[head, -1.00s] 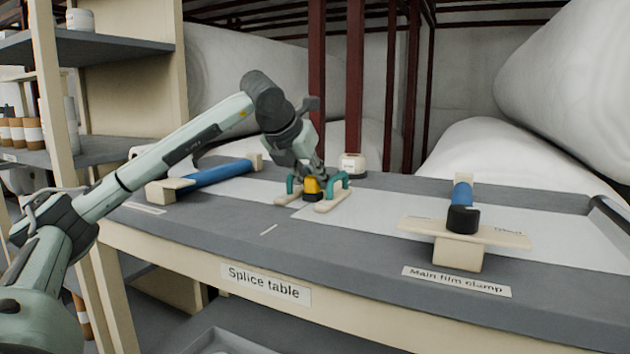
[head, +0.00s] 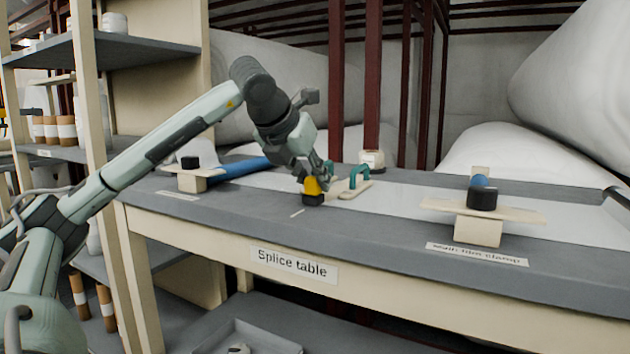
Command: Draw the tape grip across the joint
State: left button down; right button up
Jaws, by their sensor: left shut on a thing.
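My left gripper (head: 318,177) points down over the splice table (head: 400,225). It is shut on a small yellow and black piece, which looks like the tape grip (head: 313,192). The grip is low at the table's surface, towards the near edge of the white film (head: 405,192); whether it touches is unclear. Just right of it is a teal handle (head: 356,179) on a cream bar; a second teal handle is mostly hidden behind my gripper. The film joint cannot be made out under the gripper.
The main film clamp (head: 479,230), a cream block with a black knob, stands on the right. A white-lidded jar (head: 371,160) stands behind. The table front is clear.

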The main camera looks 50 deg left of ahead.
pick_arm(q)
jog(key=shift+s, duration=0.1)
jog(key=c, duration=1.3)
grip_release()
jog(key=shift+s, duration=0.15)
jog(key=v, duration=1.2)
